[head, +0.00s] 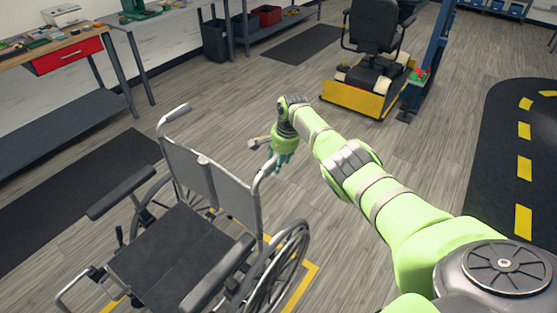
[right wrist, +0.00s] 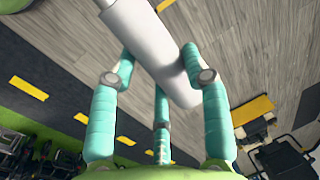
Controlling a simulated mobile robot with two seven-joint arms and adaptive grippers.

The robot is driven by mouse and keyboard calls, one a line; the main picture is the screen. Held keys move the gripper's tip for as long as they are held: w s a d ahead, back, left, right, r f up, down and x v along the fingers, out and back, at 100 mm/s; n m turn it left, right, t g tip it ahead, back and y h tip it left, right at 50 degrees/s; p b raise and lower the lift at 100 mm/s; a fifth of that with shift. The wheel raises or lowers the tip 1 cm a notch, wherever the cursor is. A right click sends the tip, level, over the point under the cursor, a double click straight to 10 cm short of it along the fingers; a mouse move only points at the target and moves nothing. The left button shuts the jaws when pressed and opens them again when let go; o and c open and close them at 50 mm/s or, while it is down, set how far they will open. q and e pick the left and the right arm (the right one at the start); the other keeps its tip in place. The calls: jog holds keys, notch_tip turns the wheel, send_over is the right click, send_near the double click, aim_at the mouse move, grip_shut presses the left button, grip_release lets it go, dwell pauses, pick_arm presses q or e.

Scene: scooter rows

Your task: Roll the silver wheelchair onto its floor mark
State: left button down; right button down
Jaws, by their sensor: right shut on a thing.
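The silver wheelchair (head: 215,185) with a black seat stands upright in the lower left of the head view, its back towards my right arm. My right gripper (head: 280,162) is at the top of its backrest, shut on the push handle on that side. In the right wrist view the pale handle (right wrist: 150,50) lies between my teal fingers (right wrist: 160,95). The other push handle (head: 174,115) is free. Parts of the yellow floor mark (head: 312,275) show beside and under the wheelchair; its body hides much of the outline. My left gripper is out of view.
A workbench (head: 105,70) with a red drawer stands at the back left, with a dark mat (head: 80,195) before it. A mobility scooter (head: 368,60) stands behind my arm. A dark lane with yellow dashes (head: 500,190) lies right. Bare floor surrounds the backrest.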

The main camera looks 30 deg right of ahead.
jog(key=c, duration=0.6)
grip_release()
jog(key=r, duration=0.4)
jog(key=s+r, duration=0.1)
jog(key=r, duration=0.2)
jog(key=s+d+r, duration=0.1)
jog(key=r, duration=0.3)
jog(key=shift+s+r, duration=0.1)
jog(key=shift+r, duration=0.25)
